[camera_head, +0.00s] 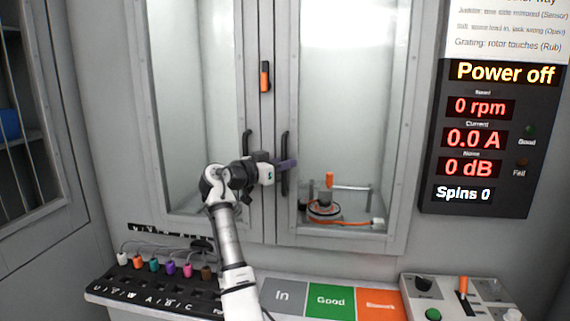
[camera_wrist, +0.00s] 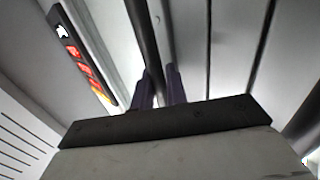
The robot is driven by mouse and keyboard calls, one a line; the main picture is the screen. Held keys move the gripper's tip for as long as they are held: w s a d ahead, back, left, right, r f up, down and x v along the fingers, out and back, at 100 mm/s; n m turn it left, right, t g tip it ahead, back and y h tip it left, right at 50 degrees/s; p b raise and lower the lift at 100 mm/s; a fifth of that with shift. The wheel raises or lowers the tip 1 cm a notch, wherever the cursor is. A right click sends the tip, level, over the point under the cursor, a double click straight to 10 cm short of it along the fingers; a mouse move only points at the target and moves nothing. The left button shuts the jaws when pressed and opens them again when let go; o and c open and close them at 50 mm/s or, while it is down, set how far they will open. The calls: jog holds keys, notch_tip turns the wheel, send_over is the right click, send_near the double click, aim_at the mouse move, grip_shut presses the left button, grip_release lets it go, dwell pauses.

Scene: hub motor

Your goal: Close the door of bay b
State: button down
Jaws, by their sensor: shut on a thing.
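A cabinet has two glazed doors side by side, a left door (camera_head: 258,60) and a right door (camera_head: 402,120). No bay letter is readable on either. My gripper (camera_head: 287,163) is shut on the dark vertical handle (camera_head: 285,180) of the right door. In the wrist view the handle (camera_wrist: 147,40) runs between the two purple fingers of my gripper (camera_wrist: 160,88). The right door looks about flush with the cabinet front; I cannot tell whether a small gap is left. The left door's handle (camera_head: 247,143) is free.
Behind the right glass stands a motor fixture (camera_head: 323,208) with an orange-topped part. An orange latch (camera_head: 265,76) sits between the doors. Below are coloured plugs (camera_head: 154,265), In/Good/Rework pads (camera_head: 331,301) and a control box (camera_head: 460,298). A display (camera_head: 485,135) reads "Power off".

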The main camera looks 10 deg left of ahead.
jog(key=shift+w+r, duration=0.1)
jog(key=shift+r, duration=0.1)
jog(key=c, duration=1.5)
grip_release()
jog(key=shift+w+f, duration=0.15)
jog(key=shift+w, duration=0.05)
jog(key=shift+o, duration=0.2)
jog(key=shift+s, duration=0.1)
jog(key=shift+s+a+f, duration=0.15)
jog(key=shift+s+a, duration=0.15)
jog(key=shift+a, duration=0.05)
jog(key=b+v, duration=0.4)
jog(key=v, duration=0.9)
jog(key=shift+r, duration=0.2)
jog(key=shift+d, duration=0.1)
